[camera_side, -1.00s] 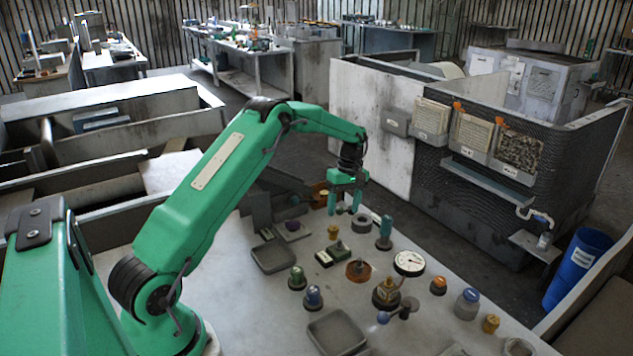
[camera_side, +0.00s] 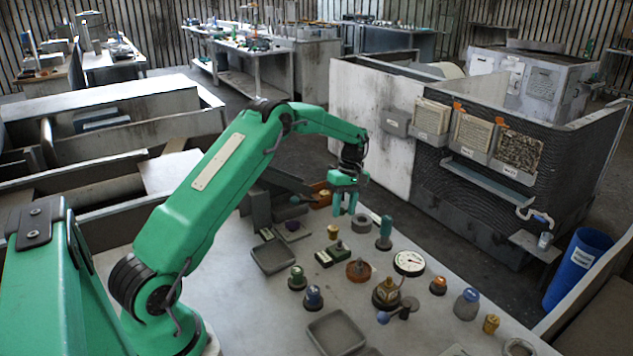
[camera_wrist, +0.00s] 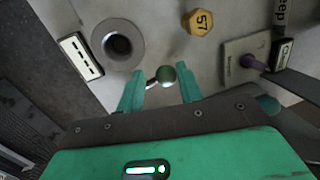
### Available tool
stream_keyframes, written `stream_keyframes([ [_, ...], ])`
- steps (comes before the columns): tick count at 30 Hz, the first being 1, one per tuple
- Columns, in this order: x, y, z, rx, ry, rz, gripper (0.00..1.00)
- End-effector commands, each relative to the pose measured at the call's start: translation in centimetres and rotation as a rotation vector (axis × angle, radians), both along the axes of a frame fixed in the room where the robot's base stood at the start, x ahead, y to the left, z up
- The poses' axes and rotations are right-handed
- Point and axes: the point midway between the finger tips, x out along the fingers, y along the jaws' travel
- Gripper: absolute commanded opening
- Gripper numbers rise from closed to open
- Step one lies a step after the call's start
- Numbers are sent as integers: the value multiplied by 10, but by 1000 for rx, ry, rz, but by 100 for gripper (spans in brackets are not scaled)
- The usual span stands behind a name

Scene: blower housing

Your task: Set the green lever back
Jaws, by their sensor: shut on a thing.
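The green lever shows in the wrist view as a dark green ball knob (camera_wrist: 166,74) with a short metal rod at its left. The knob lies between the two green fingers of my gripper (camera_wrist: 159,85). My gripper is shut on the lever, though the exact contact with the fingers is hard to see. In the side view my gripper (camera_side: 345,211) points down at the far end of the grey bench, and its fingers hide the lever there.
A grey ring (camera_wrist: 118,45), a yellow hex piece marked 57 (camera_wrist: 197,22) and a plate with a purple lever (camera_wrist: 248,62) surround the gripper closely. A teal upright piece (camera_side: 386,226) and a white dial gauge (camera_side: 409,262) stand to the right. Shallow grey trays (camera_side: 273,268) lie nearer.

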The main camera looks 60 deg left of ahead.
Motion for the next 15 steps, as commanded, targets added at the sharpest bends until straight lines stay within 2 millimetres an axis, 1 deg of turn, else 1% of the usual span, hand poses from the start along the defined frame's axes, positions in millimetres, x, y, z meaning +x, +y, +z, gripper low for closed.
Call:
stream_keyframes([
  [1, 4, 6, 1, 12, -18, 32, 0],
  [6, 5, 4, 1, 20, -12, 84, 0],
  [14, 5, 4, 1, 20, -11, 88, 0],
  [15, 5, 4, 1, 20, -11, 88, 42],
])
